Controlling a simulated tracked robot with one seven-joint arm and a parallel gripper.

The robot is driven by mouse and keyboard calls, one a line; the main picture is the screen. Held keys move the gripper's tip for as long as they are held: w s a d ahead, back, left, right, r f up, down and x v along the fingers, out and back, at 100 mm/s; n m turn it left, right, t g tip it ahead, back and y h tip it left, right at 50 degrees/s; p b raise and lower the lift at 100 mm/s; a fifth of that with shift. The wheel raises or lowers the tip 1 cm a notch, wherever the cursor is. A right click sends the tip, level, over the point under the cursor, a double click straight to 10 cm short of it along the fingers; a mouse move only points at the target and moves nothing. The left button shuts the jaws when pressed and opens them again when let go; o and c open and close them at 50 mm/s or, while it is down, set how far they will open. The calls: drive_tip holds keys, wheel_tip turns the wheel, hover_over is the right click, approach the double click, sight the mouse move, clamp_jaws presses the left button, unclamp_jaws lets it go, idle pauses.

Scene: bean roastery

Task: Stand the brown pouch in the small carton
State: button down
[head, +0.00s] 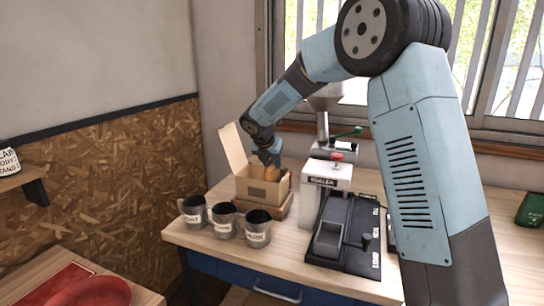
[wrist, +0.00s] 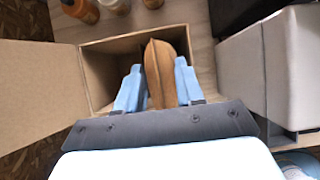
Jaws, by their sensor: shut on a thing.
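The small carton (head: 258,190) stands open on the bench with a tall flap raised on its left. It also shows in the wrist view (wrist: 98,62), its flap spread to the left. The brown pouch (wrist: 160,72) is upright between the two blue fingers of my gripper (wrist: 157,78), within the carton's opening. In the head view my gripper (head: 268,157) points down over the carton, and only a bit of the pouch (head: 272,173) shows above the front wall. The pouch's lower end is hidden, so I cannot tell whether it touches the carton floor.
Several labelled mugs, one of them at the front (head: 257,230), stand before the carton. A green item (head: 531,208) lies far right.

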drive_tip(key=shift+f, duration=2.15)
drive_tip(key=c, duration=0.6)
unclamp_jaws()
drive_tip(key=shift+o, duration=0.2)
drive_tip(key=shift+o, duration=1.3)
drive_tip(key=shift+r, duration=3.5)
